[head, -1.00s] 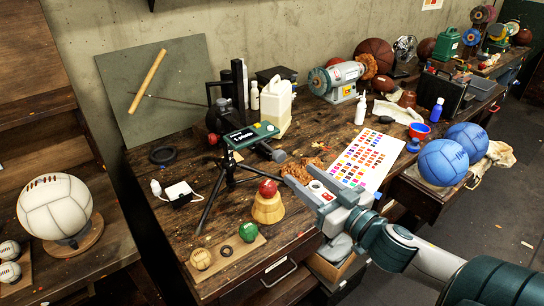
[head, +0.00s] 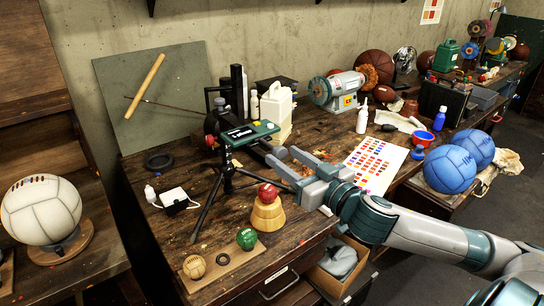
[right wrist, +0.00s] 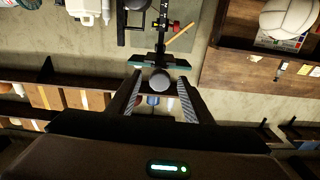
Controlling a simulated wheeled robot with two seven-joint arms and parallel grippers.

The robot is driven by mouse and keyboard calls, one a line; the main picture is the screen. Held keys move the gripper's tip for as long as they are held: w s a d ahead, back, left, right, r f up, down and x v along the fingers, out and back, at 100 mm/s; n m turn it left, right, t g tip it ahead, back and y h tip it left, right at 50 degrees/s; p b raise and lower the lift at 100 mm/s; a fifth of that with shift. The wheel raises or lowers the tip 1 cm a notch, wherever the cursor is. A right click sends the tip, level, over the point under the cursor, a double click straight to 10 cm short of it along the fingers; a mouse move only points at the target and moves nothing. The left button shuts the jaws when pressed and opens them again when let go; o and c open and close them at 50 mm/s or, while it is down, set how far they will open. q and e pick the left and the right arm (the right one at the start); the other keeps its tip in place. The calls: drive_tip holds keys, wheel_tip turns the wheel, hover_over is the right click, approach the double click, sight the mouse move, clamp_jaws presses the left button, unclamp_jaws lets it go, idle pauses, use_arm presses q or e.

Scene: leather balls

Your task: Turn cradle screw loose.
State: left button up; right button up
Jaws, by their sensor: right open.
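A green device (head: 250,133) sits on a black tripod (head: 228,178) on the wooden workbench. A black barrel runs from it toward my right gripper and ends in a grey round knob (right wrist: 159,79), which I take for the cradle screw. My right gripper (head: 281,155) is open, its fingers pointing at the knob. In the right wrist view the knob shows between the fingertips (right wrist: 160,86), with gaps on both sides. I cannot tell whether the tips reach past it. In the head view the fingers partly cover the knob. My left gripper is not in view.
A wooden cone with a red ball (head: 268,193) stands below the right gripper. A white canister (head: 278,110) stands behind the device, and a grinder (head: 337,90) farther back. A colour chart (head: 368,163) lies right of the gripper, before two blue balls (head: 450,168).

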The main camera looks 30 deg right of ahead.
sight(283, 154)
drive_tip(key=w+p, duration=0.1)
drive_tip(key=w, duration=0.1)
drive_tip(key=w+p, duration=0.1)
drive_tip(key=w, duration=0.1)
drive_tip(key=shift+w+a+r, duration=0.15)
drive_tip(key=shift+w, duration=0.1)
drive_tip(key=shift+w+a+f+p, duration=0.1)
drive_tip(key=shift+w+p, duration=0.1)
drive_tip(key=shift+w, duration=0.2)
drive_tip(key=shift+w+f+p, duration=0.1)
drive_tip(key=shift+w+p, duration=0.05)
drive_tip(key=shift+w, duration=0.25)
drive_tip(key=c, duration=1.1)
